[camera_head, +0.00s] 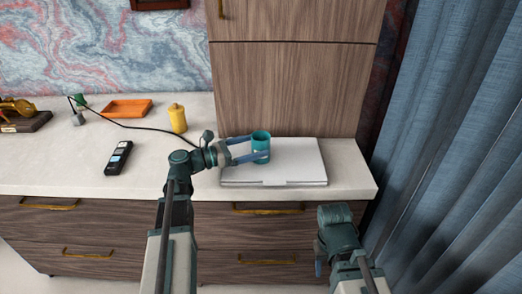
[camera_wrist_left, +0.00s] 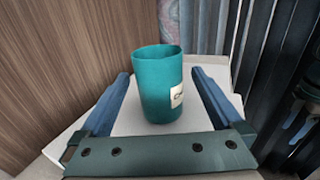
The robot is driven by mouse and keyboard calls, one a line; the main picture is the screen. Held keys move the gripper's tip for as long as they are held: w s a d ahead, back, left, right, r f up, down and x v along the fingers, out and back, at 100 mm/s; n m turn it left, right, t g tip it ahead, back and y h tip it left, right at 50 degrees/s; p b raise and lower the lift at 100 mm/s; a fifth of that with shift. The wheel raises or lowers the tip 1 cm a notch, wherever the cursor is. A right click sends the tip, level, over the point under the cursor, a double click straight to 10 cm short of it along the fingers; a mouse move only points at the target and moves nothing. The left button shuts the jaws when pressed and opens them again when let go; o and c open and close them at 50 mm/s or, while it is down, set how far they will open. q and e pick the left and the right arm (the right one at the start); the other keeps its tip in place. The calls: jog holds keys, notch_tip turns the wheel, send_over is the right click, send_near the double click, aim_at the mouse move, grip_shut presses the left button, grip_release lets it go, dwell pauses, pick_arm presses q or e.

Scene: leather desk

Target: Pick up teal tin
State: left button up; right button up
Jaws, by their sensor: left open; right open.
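The teal tin (camera_head: 261,142) stands upright on a closed white laptop or flat white slab on the desk. In the left wrist view the tin (camera_wrist_left: 158,85) is an open-topped cylinder with a pale label on its right side. My left gripper (camera_head: 250,151) is open, with its blue fingers on either side of the tin. In the left wrist view a gap shows between the tin and each finger. My right gripper (camera_head: 319,262) is low in front of the desk, away from the tin; its fingers are mostly hidden.
The white slab (camera_head: 290,172) lies near the right end of the pale desktop (camera_head: 70,160). A yellow bottle (camera_head: 178,119), an orange tray (camera_head: 127,109) and a black phone (camera_head: 119,157) are to the left. A wooden cabinet (camera_head: 290,90) rises behind the tin. A blue curtain (camera_head: 450,130) hangs at right.

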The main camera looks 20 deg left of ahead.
pick_arm(q)
jog(key=shift+w+d, duration=0.15)
jog(key=shift+d, duration=0.05)
jog(key=x, duration=0.5)
jog(key=shift+r, duration=0.25)
jog(key=shift+c, duration=0.3)
jog(key=c, duration=1.3)
jog(key=shift+p, duration=0.3)
jog(key=shift+r, duration=0.15)
